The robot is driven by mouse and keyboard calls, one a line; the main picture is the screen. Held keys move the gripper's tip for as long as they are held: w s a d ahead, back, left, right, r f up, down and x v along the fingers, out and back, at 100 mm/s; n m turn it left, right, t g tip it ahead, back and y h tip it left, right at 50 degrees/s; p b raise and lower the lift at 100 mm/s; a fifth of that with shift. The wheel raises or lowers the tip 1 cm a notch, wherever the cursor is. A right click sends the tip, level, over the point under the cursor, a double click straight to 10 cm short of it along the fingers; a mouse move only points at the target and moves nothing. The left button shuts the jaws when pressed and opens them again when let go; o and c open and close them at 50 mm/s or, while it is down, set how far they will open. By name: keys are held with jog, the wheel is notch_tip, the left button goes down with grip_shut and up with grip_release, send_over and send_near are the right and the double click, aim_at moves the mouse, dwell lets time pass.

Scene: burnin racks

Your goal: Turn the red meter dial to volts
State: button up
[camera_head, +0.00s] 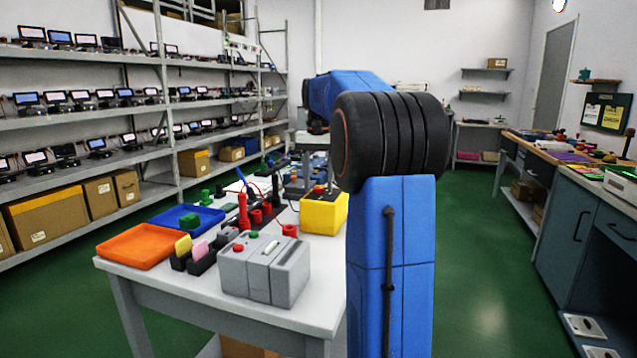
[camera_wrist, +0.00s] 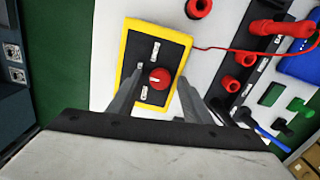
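The yellow meter (camera_wrist: 181,42) has a dark face and stands on the white bench; it also shows in the head view (camera_head: 323,217). Its round red dial (camera_wrist: 160,78) carries a pale mark that seems to point left in the wrist view. Small white labels sit around the dial, too small to read. My gripper (camera_wrist: 159,80) is open, with one finger on each side of the dial in the wrist view. A gap shows between the fingers and the dial. I cannot tell how high the fingertips are above it.
A red lead runs from the meter to a black holder with red cups (camera_wrist: 237,86). In the head view, a grey box (camera_head: 265,268), an orange tray (camera_head: 140,246) and a blue tray (camera_head: 172,219) share the bench. Shelves of screens line the left; green floor lies open on the right.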

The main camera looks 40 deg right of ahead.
aim_at(319, 188)
notch_tip(319, 188, up, 17)
jog(key=shift+r, duration=0.2)
dwell(0.7)
jog(key=shift+s, duration=0.1)
dwell(0.4)
